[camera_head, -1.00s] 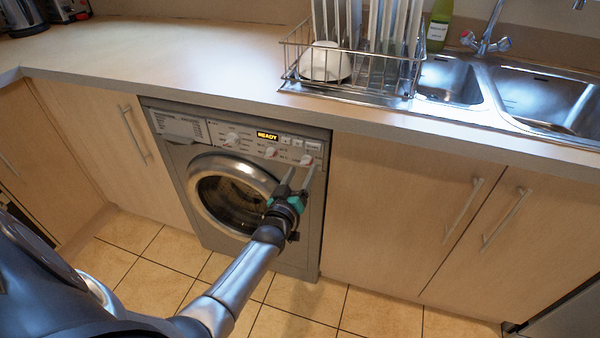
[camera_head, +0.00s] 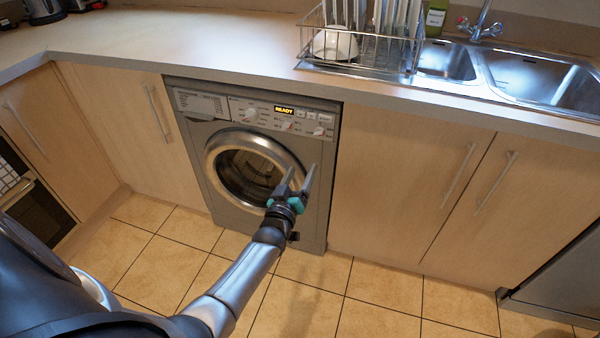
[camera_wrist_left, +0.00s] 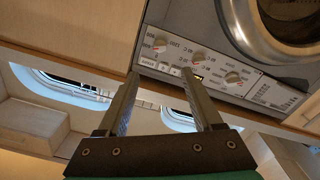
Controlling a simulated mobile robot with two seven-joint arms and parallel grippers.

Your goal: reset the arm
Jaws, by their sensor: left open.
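My left gripper (camera_head: 296,183) is open and empty in front of the washing machine (camera_head: 319,190). Its two fingers stand apart, with the round door (camera_head: 243,168) to their left in the head view. In the left wrist view the open fingers (camera_wrist_left: 160,92) point toward the machine's control panel (camera_wrist_left: 200,62), which appears upside down there with its knobs and buttons. Whether a finger touches the machine's front I cannot tell, but nothing is between the fingers. My right gripper is not in view.
A counter (camera_head: 190,50) runs above the washing machine, with a dish rack (camera_head: 375,58) and a sink (camera_head: 540,78). Cupboards with bar handles (camera_head: 460,175) flank the machine. An oven (camera_head: 35,205) is at the left. The tiled floor (camera_head: 390,305) is clear.

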